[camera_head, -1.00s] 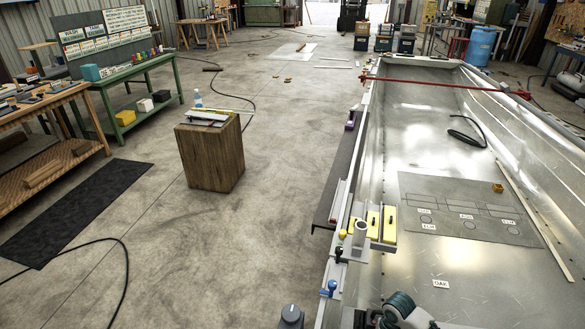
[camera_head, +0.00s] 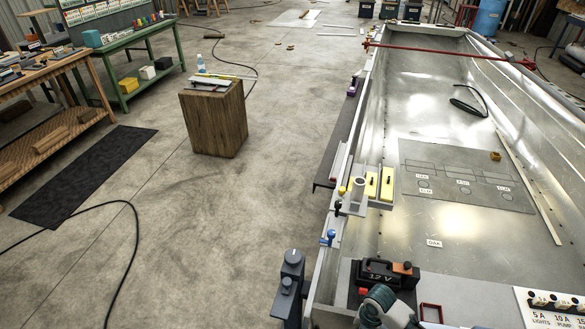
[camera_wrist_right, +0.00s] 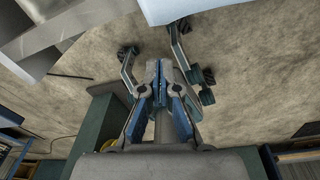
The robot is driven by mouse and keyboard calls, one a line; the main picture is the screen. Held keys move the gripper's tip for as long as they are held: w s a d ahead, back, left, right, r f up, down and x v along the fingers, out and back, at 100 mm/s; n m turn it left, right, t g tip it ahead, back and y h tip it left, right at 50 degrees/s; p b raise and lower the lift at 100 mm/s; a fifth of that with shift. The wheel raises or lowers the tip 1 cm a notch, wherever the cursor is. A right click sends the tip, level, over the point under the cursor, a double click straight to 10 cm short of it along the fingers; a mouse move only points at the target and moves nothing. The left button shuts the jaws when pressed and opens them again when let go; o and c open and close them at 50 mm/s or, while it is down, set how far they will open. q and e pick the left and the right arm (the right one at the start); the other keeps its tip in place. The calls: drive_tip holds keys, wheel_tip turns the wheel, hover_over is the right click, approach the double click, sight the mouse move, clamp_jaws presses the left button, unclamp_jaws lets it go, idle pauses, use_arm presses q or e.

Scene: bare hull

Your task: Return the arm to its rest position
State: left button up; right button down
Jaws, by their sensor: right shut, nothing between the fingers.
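My right gripper (camera_wrist_right: 163,75) shows in the right wrist view, with its fingers together and nothing between them. It points down over the concrete floor (camera_wrist_right: 240,95), clear of any object. In the head view, a teal and grey part of my arm (camera_head: 378,305) shows at the bottom edge, over the near end of the hull (camera_head: 400,235). The right gripper itself is not visible there. My left gripper is in neither view.
A black 12 V battery (camera_head: 385,274) stands at the hull's near end, close to my arm. A labelled switch panel (camera_head: 550,307) is at the lower right. Yellow blocks (camera_head: 387,183) sit at the hull's left edge. A wooden block stand (camera_head: 214,120) stands on open floor.

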drive_tip(key=s+a+f+m+t+y, duration=0.2)
drive_tip(key=s+a+f+m, duration=0.1)
drive_tip(key=s+a+m, duration=0.7)
drive_tip(key=s+d+r+m+t+h, duration=0.1)
drive_tip(key=s+d+m, duration=0.4)
drive_tip(key=s+m, duration=0.3)
drive_tip(key=s+d+r+m+h, duration=0.15)
drive_tip(key=s+d+m, duration=0.35)
drive_tip(key=m, duration=0.6)
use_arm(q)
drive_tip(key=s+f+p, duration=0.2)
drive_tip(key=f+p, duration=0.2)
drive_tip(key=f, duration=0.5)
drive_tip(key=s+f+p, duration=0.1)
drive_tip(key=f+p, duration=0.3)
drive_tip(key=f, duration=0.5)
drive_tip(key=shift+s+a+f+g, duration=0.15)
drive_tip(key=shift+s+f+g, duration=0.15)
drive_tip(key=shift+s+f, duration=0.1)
use_arm(e)
drive_tip(key=s+f+n, duration=0.1)
drive_tip(key=s+f, duration=0.2)
drive_tip(key=f, duration=1.7)
drive_tip(key=shift+f, duration=0.2)
